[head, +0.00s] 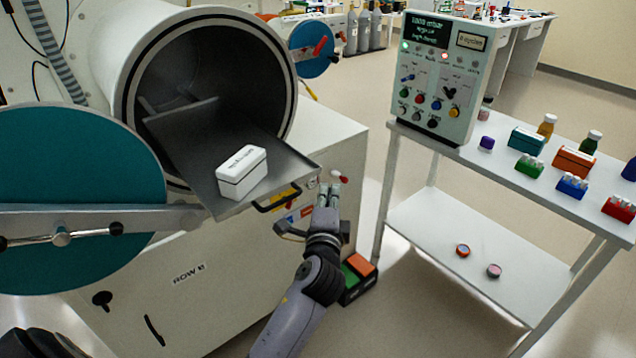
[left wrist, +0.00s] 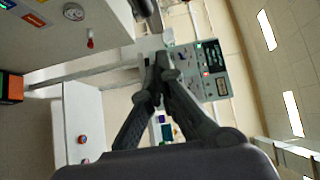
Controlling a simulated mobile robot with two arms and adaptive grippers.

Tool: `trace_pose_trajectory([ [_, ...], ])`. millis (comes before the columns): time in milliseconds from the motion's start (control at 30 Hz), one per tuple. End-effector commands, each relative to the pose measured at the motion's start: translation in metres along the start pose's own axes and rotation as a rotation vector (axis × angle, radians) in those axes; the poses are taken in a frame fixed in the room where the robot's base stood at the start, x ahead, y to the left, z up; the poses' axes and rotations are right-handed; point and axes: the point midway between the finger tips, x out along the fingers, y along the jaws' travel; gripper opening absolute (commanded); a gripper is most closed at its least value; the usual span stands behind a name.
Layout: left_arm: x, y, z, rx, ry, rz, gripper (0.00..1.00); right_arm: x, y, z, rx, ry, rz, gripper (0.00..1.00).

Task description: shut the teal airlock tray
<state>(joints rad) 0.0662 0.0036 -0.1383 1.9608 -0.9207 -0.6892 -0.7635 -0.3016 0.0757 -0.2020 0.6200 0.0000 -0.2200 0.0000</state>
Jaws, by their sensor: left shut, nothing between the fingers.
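The airlock with the teal door (head: 75,250) stands open at the left of the head view. Its grey metal tray (head: 205,160) is slid out of the round chamber (head: 215,70), its rear part still inside. A black bar handle (head: 277,199) is on the tray's front edge. A white box (head: 242,172) sits on the tray near the front. My left gripper (head: 329,188) is just right of the tray's front corner, apart from the handle. Its fingers are together and empty, also in the left wrist view (left wrist: 160,62). My right gripper is not in view.
A control panel (head: 437,75) stands on a white bench (head: 520,185) holding bottles and coloured racks. A box with green and orange parts (head: 358,275) is on the floor behind my arm. The teal door's swing arm crosses at left.

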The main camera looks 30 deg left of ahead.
Motion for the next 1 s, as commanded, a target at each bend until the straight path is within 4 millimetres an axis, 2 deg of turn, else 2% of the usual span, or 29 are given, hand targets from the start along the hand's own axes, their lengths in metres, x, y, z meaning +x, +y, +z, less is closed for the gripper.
trace_pose_trajectory([
  [33,0.007,-0.003,0.009,0.005,-0.003,-0.001,0.0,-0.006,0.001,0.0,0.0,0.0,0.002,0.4],
  [200,0.021,-0.001,0.023,0.003,-0.001,0.0,0.0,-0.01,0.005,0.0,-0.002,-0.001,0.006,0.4],
  [767,0.026,0.001,0.029,0.0,0.0,0.0,0.0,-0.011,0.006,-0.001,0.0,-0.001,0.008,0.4],
  [1000,0.043,-0.002,0.046,0.003,-0.003,-0.002,0.0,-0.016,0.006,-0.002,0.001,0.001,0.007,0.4],
])
